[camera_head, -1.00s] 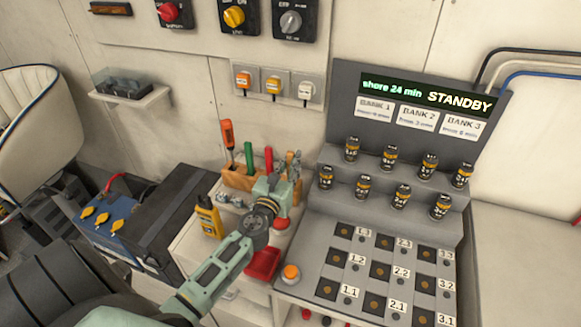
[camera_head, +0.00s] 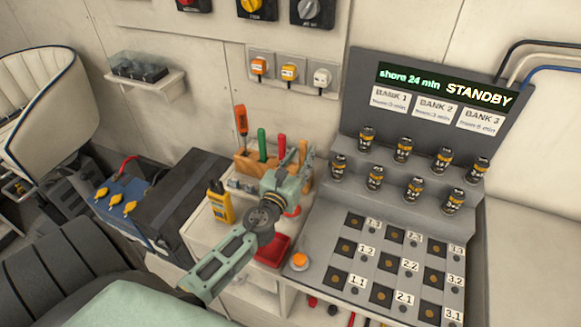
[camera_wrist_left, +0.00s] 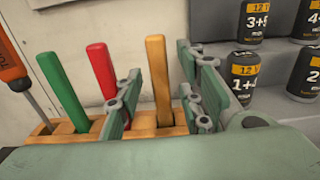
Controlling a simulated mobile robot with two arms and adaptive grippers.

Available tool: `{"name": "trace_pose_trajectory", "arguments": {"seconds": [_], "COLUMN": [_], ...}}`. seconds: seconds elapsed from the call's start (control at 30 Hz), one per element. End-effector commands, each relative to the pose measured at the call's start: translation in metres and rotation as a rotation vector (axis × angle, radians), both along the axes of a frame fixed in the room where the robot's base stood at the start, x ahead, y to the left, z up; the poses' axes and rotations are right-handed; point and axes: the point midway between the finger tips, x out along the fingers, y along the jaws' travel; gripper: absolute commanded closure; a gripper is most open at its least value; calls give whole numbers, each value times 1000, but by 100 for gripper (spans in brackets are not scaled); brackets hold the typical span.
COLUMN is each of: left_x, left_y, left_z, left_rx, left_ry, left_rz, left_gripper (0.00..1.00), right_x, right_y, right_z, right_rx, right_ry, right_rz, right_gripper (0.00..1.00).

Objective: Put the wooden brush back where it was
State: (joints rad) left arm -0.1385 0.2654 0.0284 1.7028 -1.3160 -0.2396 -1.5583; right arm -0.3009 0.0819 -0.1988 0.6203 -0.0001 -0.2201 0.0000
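A plain wooden handle, seemingly the wooden brush (camera_wrist_left: 157,72), stands upright in the right part of a slotted wooden rack (camera_wrist_left: 146,128) in the left wrist view. Its lower end is hidden in the rack. My left gripper (camera_wrist_left: 170,82) is open, with one finger on each side of the handle and visible gaps between. In the head view my left gripper (camera_head: 290,178) is at the right end of the rack (camera_head: 243,165) and hides part of it. My right gripper is not in view.
Green (camera_wrist_left: 62,90) and red (camera_wrist_left: 101,75) handles and an orange screwdriver (camera_wrist_left: 10,62) stand left in the rack. Several battery cells (camera_head: 375,177) stand on the grey stepped console close by on the right. A yellow meter (camera_head: 220,204) and red tray (camera_head: 272,250) are nearby.

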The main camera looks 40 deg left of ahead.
Motion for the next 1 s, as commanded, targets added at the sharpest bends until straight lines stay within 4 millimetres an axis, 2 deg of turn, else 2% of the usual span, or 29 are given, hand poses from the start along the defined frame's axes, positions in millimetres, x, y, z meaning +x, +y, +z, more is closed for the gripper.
{"name": "trace_pose_trajectory", "arguments": {"seconds": [0.03,0.2,0.4,0.6,1.0], "left_x": [-13,-50,-80,-90,-90], "left_y": [-3,-12,-19,-21,-21], "left_z": [-3,-3,-2,0,1], "left_rx": [1,0,0,0,0], "left_ry": [2,1,1,-1,-1], "left_rz": [-1,-1,0,0,1], "left_gripper": [65,65,65,65,65], "right_x": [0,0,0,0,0], "right_y": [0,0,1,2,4], "right_z": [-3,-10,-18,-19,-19], "right_rx": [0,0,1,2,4], "right_ry": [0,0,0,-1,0], "right_rz": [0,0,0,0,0], "right_gripper": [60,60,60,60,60]}}
